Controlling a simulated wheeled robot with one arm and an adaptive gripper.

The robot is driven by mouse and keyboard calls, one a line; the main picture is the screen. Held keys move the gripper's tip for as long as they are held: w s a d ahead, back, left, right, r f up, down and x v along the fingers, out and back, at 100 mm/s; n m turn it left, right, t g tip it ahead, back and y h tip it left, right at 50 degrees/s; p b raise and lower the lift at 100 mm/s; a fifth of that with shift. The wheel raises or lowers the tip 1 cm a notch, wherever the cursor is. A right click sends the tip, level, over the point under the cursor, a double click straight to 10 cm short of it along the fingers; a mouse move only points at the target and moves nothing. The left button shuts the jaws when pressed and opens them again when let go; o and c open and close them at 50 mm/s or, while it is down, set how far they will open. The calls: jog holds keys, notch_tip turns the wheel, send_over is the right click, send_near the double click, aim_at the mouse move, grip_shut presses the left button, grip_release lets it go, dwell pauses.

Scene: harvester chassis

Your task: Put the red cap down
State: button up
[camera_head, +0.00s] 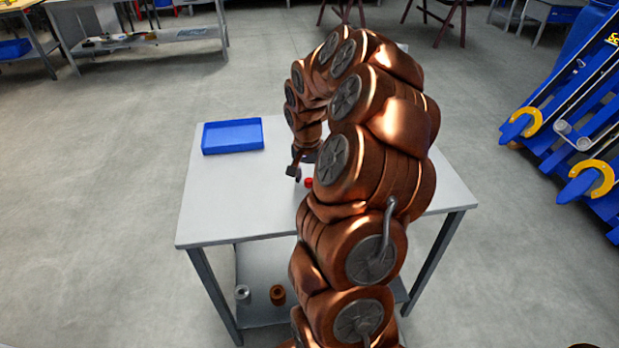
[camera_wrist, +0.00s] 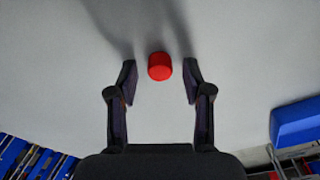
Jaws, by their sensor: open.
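The red cap (camera_wrist: 160,66) rests on the grey tabletop (camera_head: 225,205), standing by itself. In the wrist view it lies between the tips of my gripper (camera_wrist: 160,80), slightly beyond them, with a gap on each side. My gripper is open and its fingers do not touch the cap. In the head view the red cap (camera_head: 309,183) shows small beside my gripper (camera_head: 299,174), partly hidden by my arm.
A blue tray (camera_head: 233,137) sits at the table's back left; a blue shape also shows at the right of the wrist view (camera_wrist: 295,122). Grey and brown cylindrical parts (camera_head: 277,295) stand on the lower shelf. The front left tabletop is clear. Blue machinery (camera_head: 575,130) stands at right.

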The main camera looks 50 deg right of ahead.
aim_at(307, 182)
notch_tip(307, 182, up, 11)
jog(key=a+b, duration=0.1)
jog(key=shift+s+r, duration=0.2)
jog(key=s+a+r+n, duration=0.1)
jog(key=s+a+n, duration=0.25)
jog(key=a, duration=0.75)
jog(key=s+a+n, duration=0.3)
jog(key=a+n, duration=0.1)
jog(key=a, duration=0.6)
jog(key=s+a+f+n+g, duration=0.1)
jog(key=s+a+f+n, duration=0.1)
jog(key=s+a, duration=0.3)
jog(key=s+a+f+n+g+y, duration=0.1)
jog(key=s+a+n, duration=0.3)
jog(key=s, duration=0.8)
jog(key=shift+a+f, duration=0.5)
jog(key=shift+a, duration=0.3)
notch_tip(307, 182, up, 10)
jog(key=p, duration=0.9)
jog(key=shift+w+f, duration=0.15)
jog(key=shift+f, duration=0.05)
